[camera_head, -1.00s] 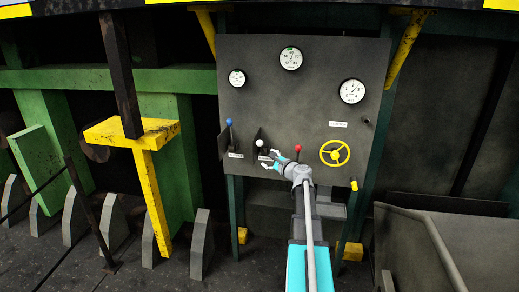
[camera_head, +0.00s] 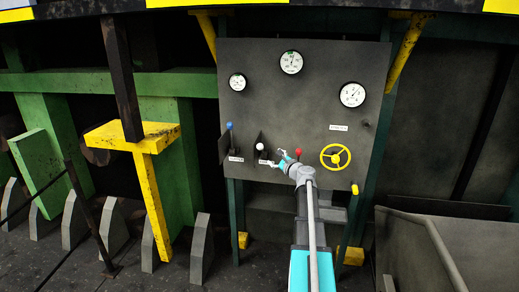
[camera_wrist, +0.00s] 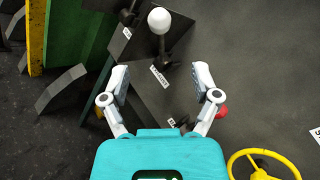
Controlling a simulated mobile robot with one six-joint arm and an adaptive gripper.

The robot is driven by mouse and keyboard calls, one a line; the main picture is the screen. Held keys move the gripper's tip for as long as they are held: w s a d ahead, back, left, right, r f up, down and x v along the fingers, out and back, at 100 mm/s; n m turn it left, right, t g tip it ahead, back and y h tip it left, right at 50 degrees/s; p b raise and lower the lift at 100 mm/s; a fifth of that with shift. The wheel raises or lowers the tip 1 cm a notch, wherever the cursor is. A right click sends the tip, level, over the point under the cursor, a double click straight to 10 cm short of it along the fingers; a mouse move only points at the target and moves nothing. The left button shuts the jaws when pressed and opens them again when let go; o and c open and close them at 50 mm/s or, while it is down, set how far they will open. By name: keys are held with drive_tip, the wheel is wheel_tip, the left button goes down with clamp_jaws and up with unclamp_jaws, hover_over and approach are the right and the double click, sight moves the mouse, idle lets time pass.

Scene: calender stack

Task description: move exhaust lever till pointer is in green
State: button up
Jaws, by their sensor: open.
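The dark control panel (camera_head: 300,110) carries a white-knobbed lever (camera_head: 260,146), a blue-knobbed lever (camera_head: 229,126) to its left and a red-knobbed lever (camera_head: 298,152) to its right. The label texts are too small to read surely, so I cannot tell which lever is the exhaust one. My gripper (camera_head: 273,158) is open and empty, just right of and below the white knob. In the wrist view the white knob (camera_wrist: 159,19) is beyond the spread fingertips (camera_wrist: 161,70), untouched. The top gauge (camera_head: 291,62) has a green mark; its pointer is too small to read.
A small gauge (camera_head: 237,82) and a right-hand gauge (camera_head: 352,94) are also on the panel. A yellow handwheel (camera_head: 335,156) is right of the red lever. A yellow post (camera_head: 152,190) stands left of the panel.

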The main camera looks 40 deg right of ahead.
sight(261, 147)
drive_tip(key=w, duration=0.7)
drive_tip(key=w+d, duration=0.1)
drive_tip(key=w, duration=0.3)
drive_tip(key=shift+w, duration=0.3)
clamp_jaws()
